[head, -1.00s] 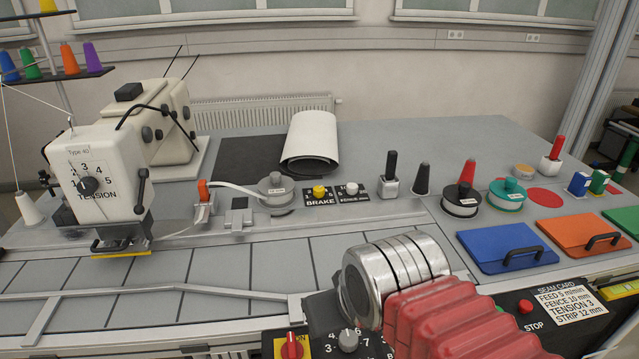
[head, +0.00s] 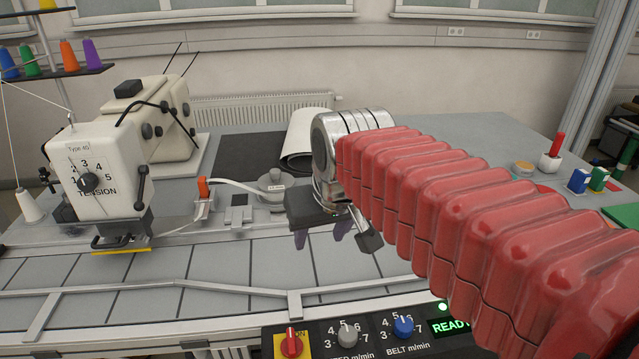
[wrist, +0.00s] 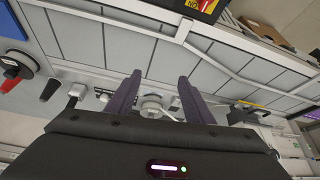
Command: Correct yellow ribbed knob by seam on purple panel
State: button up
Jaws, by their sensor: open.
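No yellow ribbed knob and no purple panel can be made out in the present views. The spot where a yellow knob stood on a black BRAKE plate is hidden behind my arm and gripper in the head view. My gripper (head: 323,236) points down over the table, right of the grey round strip holder (head: 271,186), with its purple fingers apart and nothing seen between them. In the wrist view my gripper (wrist: 159,78) is also open, and the round holder (wrist: 152,104) shows beyond and between its fingers.
The sewing machine (head: 105,165) with its TENSION dial (head: 88,182) stands at left. An orange-topped clamp (head: 203,195) is beside it. The front panel has a red switch (head: 291,344), a grey knob (head: 348,335) and a blue BELT knob (head: 403,326).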

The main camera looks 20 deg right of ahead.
jog(key=w+d+r, duration=0.1)
jog(key=w+d, duration=0.2)
jog(key=w, duration=0.7)
jog(key=w+d+r, duration=0.2)
jog(key=w+d, duration=0.1)
jog(key=w, duration=0.7)
jog(key=w+d+f, duration=0.3)
jog(key=w, duration=0.4)
jog(key=w+d+f+m+g, duration=0.1)
jog(key=w+d+f, duration=0.3)
jog(key=w, duration=0.4)
jog(key=shift+w+d+f+m+h, duration=0.25)
jog(key=shift+w+f+m+h, duration=0.05)
jog(key=shift+h, duration=0.1)
jog(key=x, duration=1.3)
jog(key=shift+w+f, duration=0.1)
jog(key=shift+f, duration=0.3)
jog(key=shift+c, duration=0.4)
jog(key=c, duration=0.9)
